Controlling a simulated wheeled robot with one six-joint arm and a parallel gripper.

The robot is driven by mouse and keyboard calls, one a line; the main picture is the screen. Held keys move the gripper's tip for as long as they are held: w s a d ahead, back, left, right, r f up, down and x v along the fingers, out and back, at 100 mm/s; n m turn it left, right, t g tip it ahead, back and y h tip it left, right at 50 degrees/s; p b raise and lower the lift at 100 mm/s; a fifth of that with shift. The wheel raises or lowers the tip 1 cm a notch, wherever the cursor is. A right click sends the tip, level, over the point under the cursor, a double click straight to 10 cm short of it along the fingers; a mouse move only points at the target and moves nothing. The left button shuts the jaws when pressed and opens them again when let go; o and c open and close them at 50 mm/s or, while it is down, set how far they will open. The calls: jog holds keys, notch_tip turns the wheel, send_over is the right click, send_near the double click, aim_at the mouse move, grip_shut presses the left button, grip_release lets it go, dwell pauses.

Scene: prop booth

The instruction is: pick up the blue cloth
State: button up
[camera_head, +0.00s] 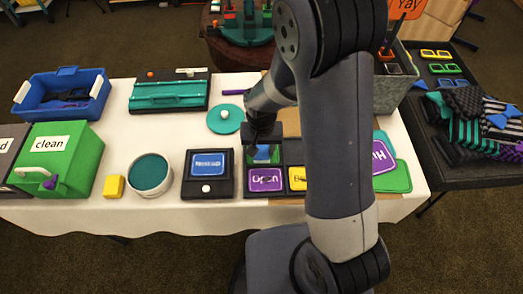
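A small blue piece (264,153), which looks like the blue cloth, shows just below my gripper (263,150). It is at the back-left part of a black compartment tray (267,194), with green around it. My gripper points down over it from above, with its fingertips close around or beside the blue piece. The fingers are dark and small here, so I cannot tell whether they touch or grip it. My arm hides the right part of the tray.
The white table (163,196) also carries a blue bin (68,112), a green "clean" box (80,143), a yellow block (114,186), a round teal-topped tin (150,172) and a black card stand (207,188). A dark side table (420,178) holds bow ties and glasses.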

jog(key=c, duration=0.5)
jog(key=shift+r, duration=0.1)
